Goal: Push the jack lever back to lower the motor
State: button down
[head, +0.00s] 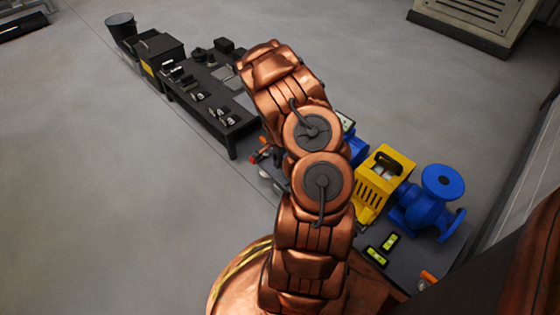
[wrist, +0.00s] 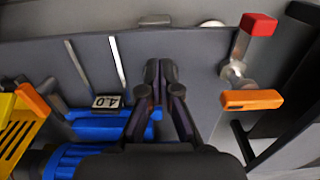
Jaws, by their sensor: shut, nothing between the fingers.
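In the wrist view my gripper (wrist: 160,68) is shut and empty, over the grey skid plate (wrist: 190,55). To its right, clear of the fingers, is a metal rod with a red grip (wrist: 259,25). Below the rod's silver joint is an orange bar (wrist: 252,99). I cannot tell for sure which of these is the jack lever. The blue motor (wrist: 105,128) is at lower left, partly hidden by my gripper. In the head view my arm covers most of the motor; a blue bit (head: 357,150) shows beside it. Red and orange parts (head: 258,154) show left of my arm.
A yellow guard (head: 385,175) and a blue pump (head: 425,205) stand right of my arm. A small block marked 4.0 (wrist: 107,101) sits by the motor. A black bench (head: 215,110) with tools stands behind left; the left floor is clear.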

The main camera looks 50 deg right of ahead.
jog(key=shift+d, duration=0.35)
jog(key=shift+s+d, duration=0.1)
jog(key=shift+d, duration=0.35)
jog(key=shift+a, duration=0.15)
dwell(0.6)
jog(key=shift+a, duration=0.4)
notch_tip(320, 180, up, 7)
jog(key=p, duration=0.3)
dwell(0.3)
dwell(0.5)
